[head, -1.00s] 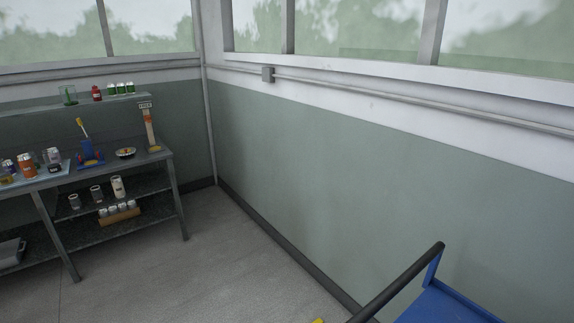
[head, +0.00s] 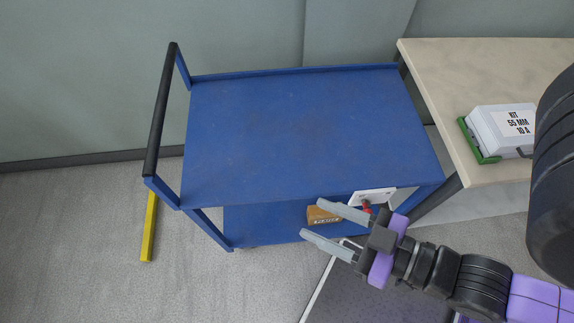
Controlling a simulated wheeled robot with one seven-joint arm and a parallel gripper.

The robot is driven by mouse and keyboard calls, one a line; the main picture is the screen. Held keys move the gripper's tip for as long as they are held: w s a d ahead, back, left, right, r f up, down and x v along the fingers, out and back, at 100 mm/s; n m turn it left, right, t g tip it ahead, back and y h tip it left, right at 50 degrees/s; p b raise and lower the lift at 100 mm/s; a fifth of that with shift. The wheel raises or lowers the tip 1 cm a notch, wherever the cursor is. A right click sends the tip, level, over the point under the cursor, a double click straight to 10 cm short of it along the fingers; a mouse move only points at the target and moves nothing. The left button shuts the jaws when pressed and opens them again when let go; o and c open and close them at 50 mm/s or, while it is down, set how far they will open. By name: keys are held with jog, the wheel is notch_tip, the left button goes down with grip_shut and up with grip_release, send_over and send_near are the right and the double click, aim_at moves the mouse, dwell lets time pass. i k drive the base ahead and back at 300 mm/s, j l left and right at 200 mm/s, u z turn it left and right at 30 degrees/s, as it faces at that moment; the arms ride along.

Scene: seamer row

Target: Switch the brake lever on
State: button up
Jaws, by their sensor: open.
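A white plate (head: 376,196) with a small red part (head: 367,207) shows at the front right edge of the blue cart (head: 300,130). The red part looks like a lever, but my gripper partly hides it, and its position cannot be told. My gripper (head: 312,219) is open, its two grey fingers pointing left, with nothing seen held between them. In the picture it overlaps the cart's lower right front, just left of and below the plate. I cannot tell whether it touches the cart.
A cardboard box (head: 322,215) sits on the cart's lower shelf. The cart's top is bare; its black handle (head: 160,110) is at left. A yellow bar (head: 149,227) lies on the floor. A table (head: 440,80) at right holds a white kit case (head: 497,130). Floor at lower left is clear.

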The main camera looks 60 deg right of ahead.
aim_at(365, 203)
jog(key=k+l+z, duration=0.1)
jog(key=k, duration=0.35)
jog(key=k+l+z, duration=0.1)
jog(key=k, duration=0.35)
jog(key=k+l+z, duration=0.1)
jog(key=k+l, duration=0.15)
jog(key=k, duration=0.2)
